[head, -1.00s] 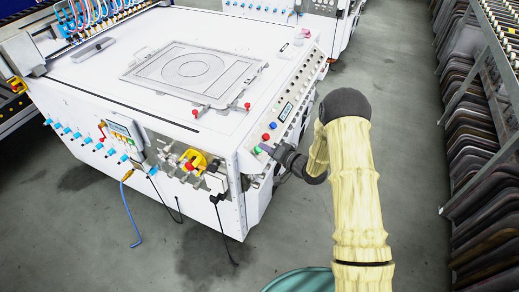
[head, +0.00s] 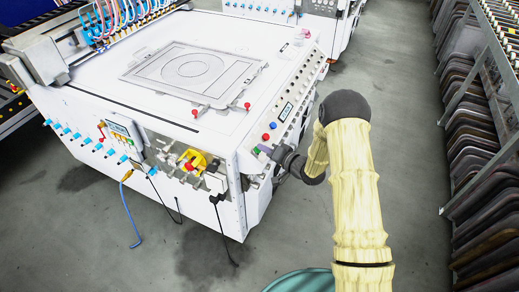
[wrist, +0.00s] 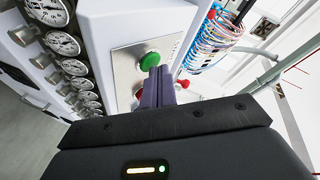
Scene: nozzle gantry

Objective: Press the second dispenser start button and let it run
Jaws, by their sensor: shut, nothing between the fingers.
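A white dispenser machine (head: 110,75) fills the left and middle of the head view. Its sloped control panel has a green button (head: 256,151) at the near end; the green button (wrist: 149,61) also shows on a metal plate in the wrist view. My gripper (head: 265,150) is at this button. In the wrist view my gripper (wrist: 158,72) is shut and empty, its purple-grey fingertips overlapping the button's lower edge. I cannot tell whether the button is pressed in. A nozzle gantry with coloured hoses (head: 115,14) spans the machine's far left.
A red button (head: 266,137) and a blue button lie farther up the panel. Several gauges (wrist: 68,44) line the machine's side in the wrist view. Another white machine (head: 275,12) stands behind. A rack of dark panels (head: 475,115) lines the right, with open floor (head: 400,90) between.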

